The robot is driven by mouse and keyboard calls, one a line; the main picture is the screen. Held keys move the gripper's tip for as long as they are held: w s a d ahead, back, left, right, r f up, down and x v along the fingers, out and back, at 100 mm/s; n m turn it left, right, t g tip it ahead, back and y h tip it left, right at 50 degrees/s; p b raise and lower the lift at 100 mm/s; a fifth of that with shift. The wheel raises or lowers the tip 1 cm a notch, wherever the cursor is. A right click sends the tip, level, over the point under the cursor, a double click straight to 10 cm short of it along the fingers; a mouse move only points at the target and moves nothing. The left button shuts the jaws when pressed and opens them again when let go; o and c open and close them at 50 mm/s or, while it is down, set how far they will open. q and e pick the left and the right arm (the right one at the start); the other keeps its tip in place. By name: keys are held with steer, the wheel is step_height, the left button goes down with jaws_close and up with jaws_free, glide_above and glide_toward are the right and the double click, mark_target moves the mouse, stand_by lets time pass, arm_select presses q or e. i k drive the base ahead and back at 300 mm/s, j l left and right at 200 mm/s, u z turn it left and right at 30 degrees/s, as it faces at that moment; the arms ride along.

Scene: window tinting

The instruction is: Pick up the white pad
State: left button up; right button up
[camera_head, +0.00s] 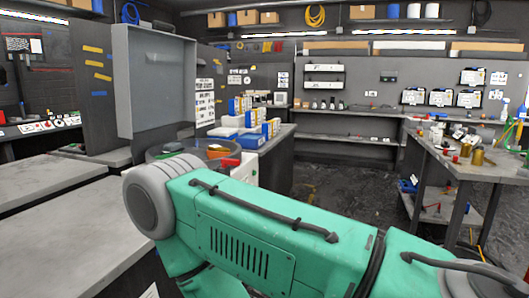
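I cannot pick out the white pad for sure. Flat white pieces (224,131) lie on the counter beside blue and white boxes, but I cannot tell whether one of them is the pad. A white object (248,170) is partly hidden behind my green arm. My arm crosses the lower middle of the view and covers much of what lies behind it. Neither of my grippers shows in this view.
A grey worktop (55,215) fills the lower left and looks bare. A tall grey panel (155,80) stands behind it. A counter with blue and white boxes (270,128) is in the middle. A cluttered workbench (480,165) stands at right, with open floor (345,178) between.

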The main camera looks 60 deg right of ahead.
mark_target(173, 147)
steer(key=z, duration=1.5)
